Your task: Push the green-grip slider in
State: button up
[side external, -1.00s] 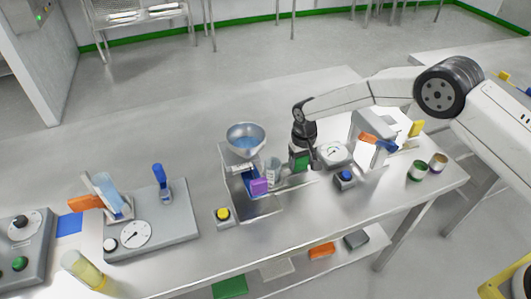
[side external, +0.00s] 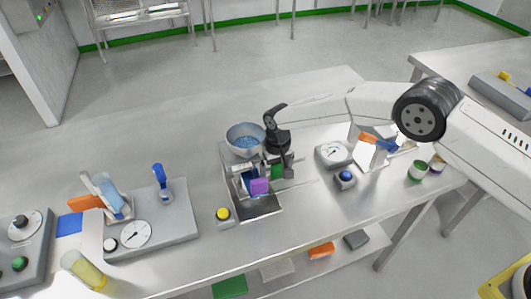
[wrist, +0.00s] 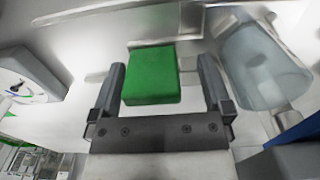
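The slider's green grip (side external: 277,172) is at the right side of the hopper stand, close to the purple block (side external: 259,186). In the wrist view the green grip (wrist: 153,76) sits between the two fingers of my gripper (wrist: 163,68), with a gap on each side. The fingers are open and not closed on it. In the side view my gripper (side external: 284,163) points down at the green grip and partly hides it. I cannot tell whether the palm touches the grip. A thin rail (side external: 303,183) extends to the right of it.
The hopper bowl (side external: 245,138) is close to my gripper's left. A dial box (side external: 333,154) and blue-button box (side external: 345,178) stand to the right; a yellow button (side external: 222,213) is at front left.

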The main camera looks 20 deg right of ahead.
jog(key=shift+d, duration=0.1)
jog(key=shift+r, duration=1.7)
jog(key=s+d+r, duration=0.2)
jog(key=s+r, duration=0.2)
jog(key=s, duration=0.2)
jog(key=s+d+r, duration=0.2)
jog(key=s+r, duration=0.3)
jog(key=s, duration=0.2)
jog(key=shift+d+r, duration=0.3)
jog(key=shift+s+d, duration=0.1)
jog(key=s+d+r+t, duration=0.1)
jog(key=s+d+r, duration=0.1)
jog(key=s+d, duration=0.5)
jog(key=s+d+r+t, duration=0.1)
jog(key=s+d+r, duration=0.1)
jog(key=s+d, duration=0.5)
jog(key=d, duration=0.5)
jog(key=shift+r+t, duration=0.3)
